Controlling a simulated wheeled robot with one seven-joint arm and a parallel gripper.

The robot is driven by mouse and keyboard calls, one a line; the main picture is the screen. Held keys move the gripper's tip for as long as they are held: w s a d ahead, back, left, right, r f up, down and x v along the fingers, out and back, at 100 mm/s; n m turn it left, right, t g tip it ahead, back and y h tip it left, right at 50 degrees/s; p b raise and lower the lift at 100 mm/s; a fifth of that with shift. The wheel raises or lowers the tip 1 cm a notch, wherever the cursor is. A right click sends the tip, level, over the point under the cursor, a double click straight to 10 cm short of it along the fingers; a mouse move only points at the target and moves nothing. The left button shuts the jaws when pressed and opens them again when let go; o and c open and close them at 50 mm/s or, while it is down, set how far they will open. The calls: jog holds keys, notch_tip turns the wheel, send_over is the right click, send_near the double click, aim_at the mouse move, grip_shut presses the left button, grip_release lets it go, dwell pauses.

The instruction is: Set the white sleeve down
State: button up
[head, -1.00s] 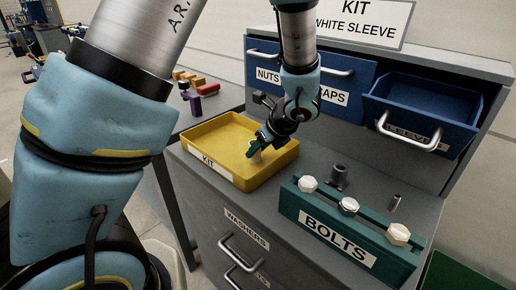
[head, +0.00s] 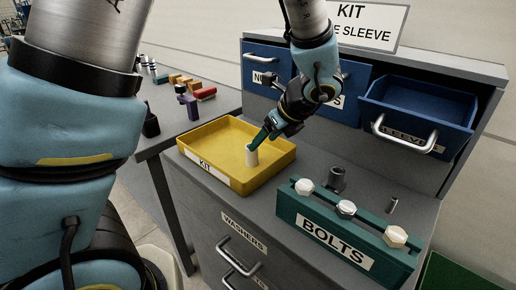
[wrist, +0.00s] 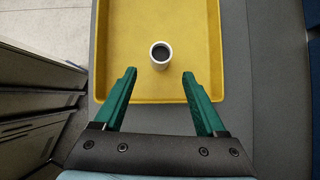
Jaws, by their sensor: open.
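The white sleeve (head: 252,157) stands upright in the yellow kit tray (head: 205,150), on the tray's floor. In the wrist view the white sleeve (wrist: 161,52) shows its round open top, and the yellow tray (wrist: 125,60) lies around it. My gripper (head: 262,138) is at the tray, above and close to the sleeve in the head view. In the wrist view my gripper (wrist: 160,78) has its green fingers wide apart, with nothing between them. The sleeve lies just beyond the fingertips there, apart from both.
A green BOLTS rack (head: 335,235) with several bolts stands right of the tray. A dark sleeve-like part (head: 337,178) and a small metal pin (head: 392,205) stand behind it. A blue drawer (head: 420,105) is open at the right. The side table (head: 165,105) holds coloured blocks.

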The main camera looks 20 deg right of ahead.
jog(key=shift+v, duration=2.4)
jog(key=w+a+f+n+g+h, duration=0.1)
jog(key=a+n+g, duration=0.1)
jog(key=a+n, duration=1.3)
jog(key=w+a+f+n+g+h, duration=0.1)
jog(key=a+f+n+g, duration=0.1)
jog(key=a+n, duration=1.2)
jog(key=shift+w+a+f+n+g+h, duration=0.2)
jog(key=shift+a+f+n+g+h, duration=0.2)
jog(key=shift+n, duration=0.3)
jog(key=shift+c, duration=0.3)
